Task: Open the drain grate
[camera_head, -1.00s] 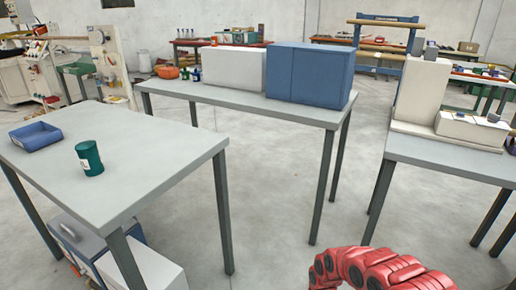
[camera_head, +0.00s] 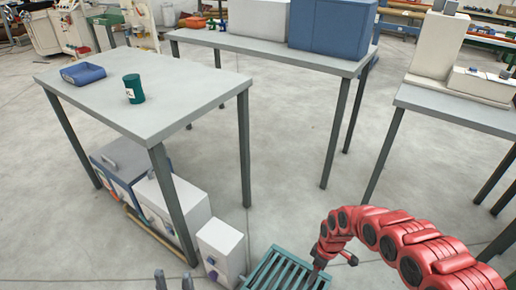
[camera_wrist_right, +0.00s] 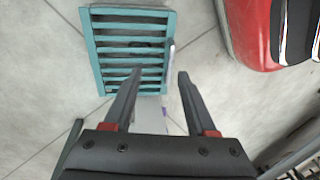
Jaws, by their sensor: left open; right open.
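The drain grate (camera_head: 284,270) is a teal slatted rectangle at the bottom of the head view, cut off by the frame edge. In the right wrist view the grate (camera_wrist_right: 130,45) lies flat-looking on the floor, with dark gaps between its slats. My right gripper (camera_wrist_right: 160,73) is open and empty. Its fingertips point toward the grate's lower right part; I see no contact. A thin pale strip near the grate's right edge cannot be identified. My left gripper (camera_head: 174,280) shows only its fingertips at the bottom of the head view, apart and empty, left of the grate.
A white box (camera_head: 221,249) stands left of the grate. A red segmented curved thing (camera_head: 400,238) arches right of it. A grey table (camera_head: 200,90) with boxes beneath stands behind to the left. Open floor (camera_head: 290,195) lies beyond the grate.

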